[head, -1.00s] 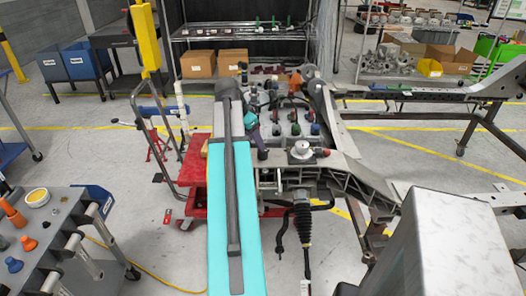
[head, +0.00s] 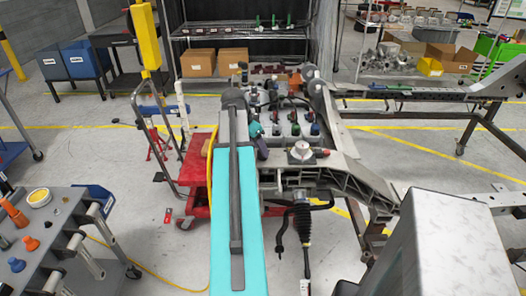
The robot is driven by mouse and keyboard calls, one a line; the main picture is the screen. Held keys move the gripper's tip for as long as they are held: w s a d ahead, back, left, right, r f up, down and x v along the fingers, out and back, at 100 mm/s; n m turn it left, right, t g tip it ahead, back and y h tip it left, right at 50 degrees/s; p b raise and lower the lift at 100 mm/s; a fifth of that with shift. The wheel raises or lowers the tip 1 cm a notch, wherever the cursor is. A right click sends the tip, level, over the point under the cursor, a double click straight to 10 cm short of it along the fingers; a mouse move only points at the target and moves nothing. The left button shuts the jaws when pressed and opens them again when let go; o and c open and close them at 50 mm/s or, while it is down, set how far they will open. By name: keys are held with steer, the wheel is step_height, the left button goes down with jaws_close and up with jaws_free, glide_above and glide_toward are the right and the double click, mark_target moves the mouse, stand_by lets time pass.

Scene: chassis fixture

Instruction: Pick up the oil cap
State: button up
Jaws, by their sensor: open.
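I cannot tell for sure which part is the oil cap. Several small caps stand on the chassis fixture (head: 345,165), among them a dark blue cap (head: 315,129), a green one (head: 295,130) and a dark one (head: 276,130). A round silver-white piece (head: 301,149) sits on a dark plate nearer me. My gripper (head: 262,152) seems to be the small dark end below a teal wrist, at the left edge of the fixture. It is open, with nothing visible in it. Its fingers are too small to make out, and my arm hides part of the fixture's left side.
A grey cart (head: 55,235) at lower left carries orange and blue parts and a yellow-topped cup (head: 39,198). A red stand (head: 195,175) is left of the fixture. A large metal box (head: 440,250) fills the lower right. Shelves with cardboard boxes (head: 197,63) stand behind.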

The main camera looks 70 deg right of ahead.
steer(key=shift+p+x, duration=0.35)
steer(key=shift+x, duration=1.15)
jaws_close()
steer(key=shift+r, duration=0.25)
